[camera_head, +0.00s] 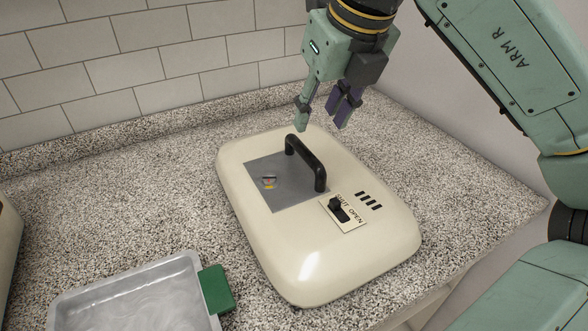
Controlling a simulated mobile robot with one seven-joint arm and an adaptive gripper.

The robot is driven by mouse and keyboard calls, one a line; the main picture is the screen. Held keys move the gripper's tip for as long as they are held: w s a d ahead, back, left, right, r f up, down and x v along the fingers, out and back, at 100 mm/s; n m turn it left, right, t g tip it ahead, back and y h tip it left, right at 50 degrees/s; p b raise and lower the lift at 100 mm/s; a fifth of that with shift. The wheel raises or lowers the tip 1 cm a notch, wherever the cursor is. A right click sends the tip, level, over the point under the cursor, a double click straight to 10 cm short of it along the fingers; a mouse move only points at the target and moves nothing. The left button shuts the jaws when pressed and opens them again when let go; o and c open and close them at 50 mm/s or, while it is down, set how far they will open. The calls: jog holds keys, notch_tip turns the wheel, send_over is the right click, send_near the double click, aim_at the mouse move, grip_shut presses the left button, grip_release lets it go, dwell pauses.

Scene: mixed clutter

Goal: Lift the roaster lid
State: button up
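The roaster (320,258) is a cream, rounded box on the speckled counter, in the middle of the head view. Its lid has a grey panel (262,180) and a black arched handle (305,160). A black switch (337,207) beside the handle sits on a plate marked SHUT and OPEN; I cannot tell its setting for sure. The lid appears closed. My gripper (322,122) is above the far edge of the roaster, pointing down, apart from the handle. Its fingers are spread with nothing visible between them.
A metal tray (75,296) with a green grip (216,289) lies at the lower left. A beige object (8,240) shows at the left edge. Tiled wall (120,60) stands behind, and a plain wall is on the right. The counter (150,190) left of the roaster is clear.

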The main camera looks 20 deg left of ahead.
aim_at(307, 150)
jog(key=p+x, duration=0.2)
jog(key=x, duration=0.8)
jog(key=shift+f+p, duration=0.35)
jog(key=shift+p, duration=0.05)
jog(key=shift+d, duration=0.1)
grip_shut()
dwell(0.6)
